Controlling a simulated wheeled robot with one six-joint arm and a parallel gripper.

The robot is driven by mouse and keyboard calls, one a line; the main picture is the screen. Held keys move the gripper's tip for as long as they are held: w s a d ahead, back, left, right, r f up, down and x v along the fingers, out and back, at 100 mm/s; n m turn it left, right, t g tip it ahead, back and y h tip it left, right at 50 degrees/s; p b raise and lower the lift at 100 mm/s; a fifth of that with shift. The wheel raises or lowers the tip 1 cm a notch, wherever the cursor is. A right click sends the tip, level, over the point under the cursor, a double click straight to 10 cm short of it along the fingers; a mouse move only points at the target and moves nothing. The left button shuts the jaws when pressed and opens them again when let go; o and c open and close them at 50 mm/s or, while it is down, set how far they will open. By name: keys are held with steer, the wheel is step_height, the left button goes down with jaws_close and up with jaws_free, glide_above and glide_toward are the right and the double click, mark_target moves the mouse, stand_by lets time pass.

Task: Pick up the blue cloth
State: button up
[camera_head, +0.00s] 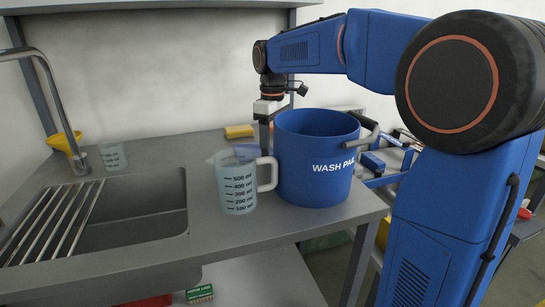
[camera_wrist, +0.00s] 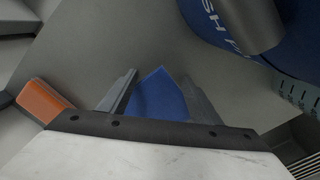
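The blue cloth (camera_wrist: 160,98) shows in the wrist view as a pointed blue patch between my two fingers. Its near part is hidden by my gripper body. My gripper (camera_wrist: 160,92) is open, with one finger on each side of the cloth; I cannot tell whether they touch it. In the head view my gripper (camera_head: 265,132) points down over the counter behind the blue bucket, which partly hides it. A small blue patch behind the measuring jug there may be the cloth.
The blue wash bucket (camera_head: 306,180) stands close to my gripper on the right. A measuring jug (camera_head: 237,188) stands before it. A yellow sponge (camera_head: 239,131) lies behind, and a sink (camera_head: 125,215) is at left. The counter between the sink and jug is clear.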

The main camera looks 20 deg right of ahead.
jaws_close()
steer(key=shift+r, duration=0.1)
step_height(320, 180, up, 12)
stand_by(0.7)
step_height(320, 180, up, 9)
stand_by(0.5)
